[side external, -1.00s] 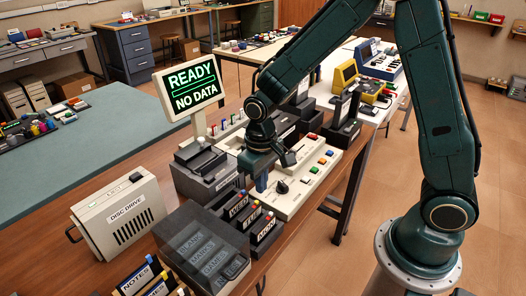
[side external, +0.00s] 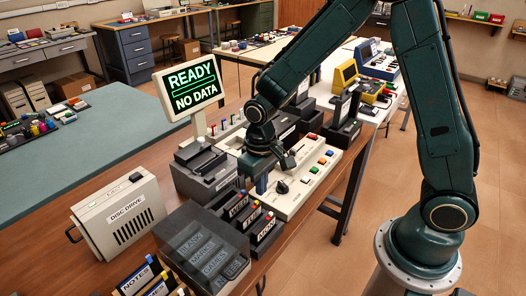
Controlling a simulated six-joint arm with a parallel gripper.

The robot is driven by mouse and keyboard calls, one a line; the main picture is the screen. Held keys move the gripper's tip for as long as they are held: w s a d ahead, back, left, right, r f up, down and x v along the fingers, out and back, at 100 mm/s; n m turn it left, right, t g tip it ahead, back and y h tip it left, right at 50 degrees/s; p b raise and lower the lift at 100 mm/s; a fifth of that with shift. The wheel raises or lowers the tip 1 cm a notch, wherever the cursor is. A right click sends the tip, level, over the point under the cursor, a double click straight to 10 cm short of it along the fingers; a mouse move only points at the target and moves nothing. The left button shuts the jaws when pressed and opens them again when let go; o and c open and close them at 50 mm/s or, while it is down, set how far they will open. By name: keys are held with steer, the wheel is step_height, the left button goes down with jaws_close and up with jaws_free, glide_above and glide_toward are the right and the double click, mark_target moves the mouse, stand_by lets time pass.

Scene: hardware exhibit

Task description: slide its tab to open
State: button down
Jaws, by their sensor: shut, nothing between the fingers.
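My gripper (side external: 261,184) points down over the left part of the cream control panel (side external: 296,203). Its fingers are shut and hold nothing. Its tip is close to the panel, beside a dark knob (side external: 282,187); I cannot tell whether it touches anything. A sliding tab cannot be made out clearly, and my wrist hides part of the panel. A box with a smoked clear lid (side external: 190,236) stands at the front, with labelled cases inside. A disc drive (side external: 122,216) with a dark piece on top stands to the left.
Racks of labelled dark cases (side external: 265,233) stand between the smoked box and the panel. A screen (side external: 190,89) reading "READY NO DATA" stands behind. Dark units (side external: 206,168) sit left of my gripper. Coloured buttons (side external: 322,161) line the panel's right side.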

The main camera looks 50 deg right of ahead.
steer(key=shift+f, duration=1.1)
stand_by(0.3)
steer(key=shift+a, duration=0.75)
stand_by(0.7)
steer(key=shift+d, duration=0.25)
stand_by(0.6)
steer(key=shift+r, duration=0.1)
steer(key=shift+r, duration=3.45)
